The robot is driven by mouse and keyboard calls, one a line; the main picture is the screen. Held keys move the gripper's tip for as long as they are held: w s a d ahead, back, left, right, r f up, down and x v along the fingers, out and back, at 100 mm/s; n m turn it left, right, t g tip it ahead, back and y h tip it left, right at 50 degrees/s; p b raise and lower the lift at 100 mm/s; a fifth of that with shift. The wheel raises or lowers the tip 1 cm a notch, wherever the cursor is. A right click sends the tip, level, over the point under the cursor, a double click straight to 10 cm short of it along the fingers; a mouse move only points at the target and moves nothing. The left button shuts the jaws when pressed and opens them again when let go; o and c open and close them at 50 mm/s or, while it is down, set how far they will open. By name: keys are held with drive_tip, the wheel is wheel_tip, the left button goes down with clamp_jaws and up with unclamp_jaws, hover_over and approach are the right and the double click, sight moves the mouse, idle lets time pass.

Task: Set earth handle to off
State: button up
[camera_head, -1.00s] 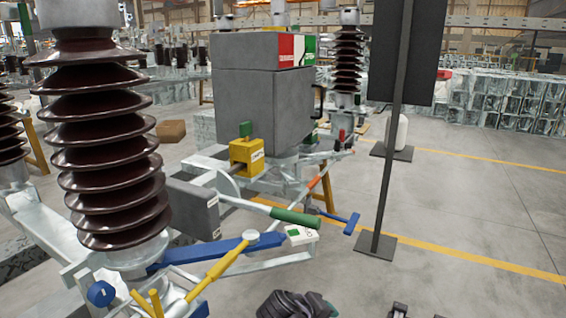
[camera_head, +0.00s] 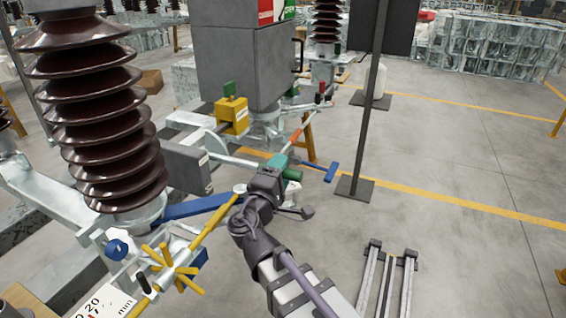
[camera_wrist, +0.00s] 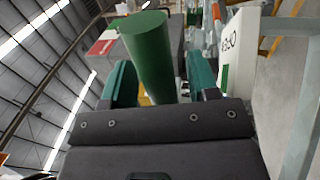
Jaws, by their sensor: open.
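A green cylindrical handle (camera_head: 293,175) sits at the end of a pale rod on the equipment frame; no readable label marks it as the earth handle. My gripper (camera_head: 281,166) is at this handle and partly covers it and its rod. In the wrist view, the green handle (camera_wrist: 148,55) stands between the two teal fingers of my gripper (camera_wrist: 160,70). The fingers are open, with a visible gap to the handle on the right. A white plate (camera_wrist: 240,50) with dark lettering and a green patch is just right of the fingers.
A blue T-handle (camera_head: 331,172) is close to the right of my gripper. A yellow bar (camera_head: 212,225) and a yellow spoked knob (camera_head: 170,268) are lower left. A brown ribbed insulator (camera_head: 98,110) and a grey box (camera_head: 240,65) stand behind. A dark post (camera_head: 372,110) stands to the right.

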drive_tip(key=shift+x, duration=0.9)
drive_tip(key=shift+c, duration=0.2)
clamp_jaws()
